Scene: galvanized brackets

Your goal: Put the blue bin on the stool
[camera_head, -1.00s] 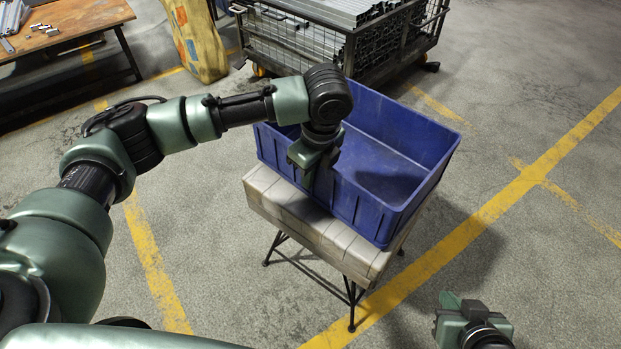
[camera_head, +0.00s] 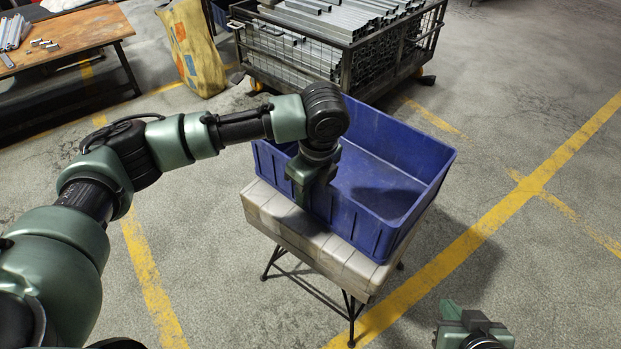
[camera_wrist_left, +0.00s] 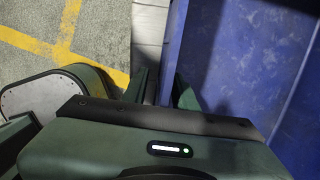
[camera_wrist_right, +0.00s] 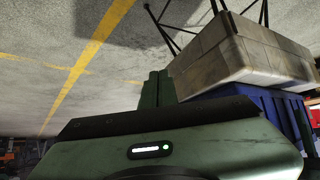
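The blue bin (camera_head: 355,212) rests upright on the pale stool (camera_head: 285,220) in the head view. The bin sits toward the back right of the stool top, leaving a bare strip along the near left side. My left gripper (camera_head: 308,190) is at the bin's near left wall. In the left wrist view its fingers (camera_wrist_left: 162,92) stand apart, with the wall of the bin (camera_wrist_left: 245,60) and a strip of stool between them. My right gripper (camera_head: 449,306) is low at the bottom right, apart from the stool. Its fingers (camera_wrist_right: 158,88) are together and empty in the right wrist view.
A wire cage cart (camera_head: 345,50) full of metal profiles stands behind the bin. A wooden workbench (camera_head: 75,35) with metal parts is at the upper left, and a patterned sack (camera_head: 195,45) stands beside it. The floor to the right is clear, with yellow lines.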

